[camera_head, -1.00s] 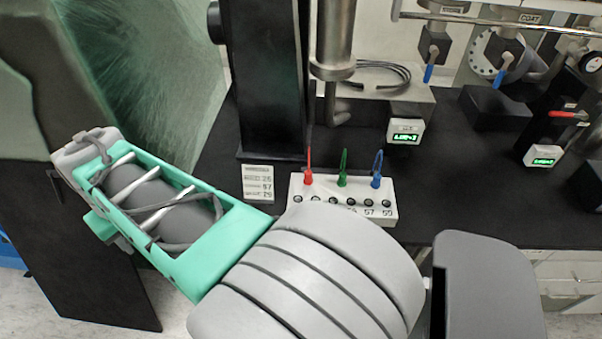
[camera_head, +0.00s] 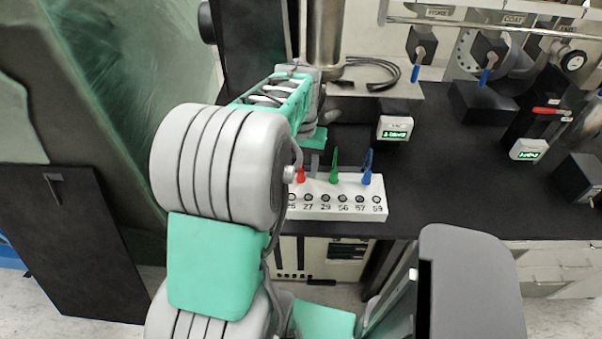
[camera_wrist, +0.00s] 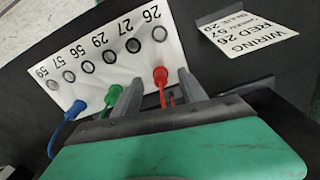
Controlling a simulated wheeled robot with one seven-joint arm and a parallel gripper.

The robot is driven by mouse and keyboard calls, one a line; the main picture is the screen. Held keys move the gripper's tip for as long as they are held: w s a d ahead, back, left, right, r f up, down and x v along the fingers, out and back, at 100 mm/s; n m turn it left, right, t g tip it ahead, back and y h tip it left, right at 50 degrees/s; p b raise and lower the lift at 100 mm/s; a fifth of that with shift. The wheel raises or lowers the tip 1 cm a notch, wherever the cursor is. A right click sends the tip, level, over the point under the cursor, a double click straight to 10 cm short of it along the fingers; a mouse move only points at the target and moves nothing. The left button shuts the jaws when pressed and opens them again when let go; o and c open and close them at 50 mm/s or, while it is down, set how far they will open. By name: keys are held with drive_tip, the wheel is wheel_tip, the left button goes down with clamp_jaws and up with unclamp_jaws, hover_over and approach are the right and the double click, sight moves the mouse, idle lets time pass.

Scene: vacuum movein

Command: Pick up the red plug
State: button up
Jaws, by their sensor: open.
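The red plug (camera_head: 301,174) stands at the back edge of the white numbered socket board (camera_head: 338,212). In the wrist view the red plug (camera_wrist: 160,76) shows between the two grey fingers of my gripper (camera_wrist: 160,80), near the socket marked 26. The fingers are open, one on each side, with a visible gap to the plug. A red cable runs from the plug back between the fingers. In the head view my gripper (camera_head: 316,158) is just behind the board, its fingertips partly hidden.
A green plug (camera_head: 335,175) and a blue plug (camera_head: 367,176) stand to the right along the board; the green one (camera_wrist: 133,46) is close to my left finger in the wrist view. A printed wiring card (camera_wrist: 250,32) lies beside the board.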

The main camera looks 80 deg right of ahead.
drive_tip(key=shift+f, duration=0.95)
clamp_jaws()
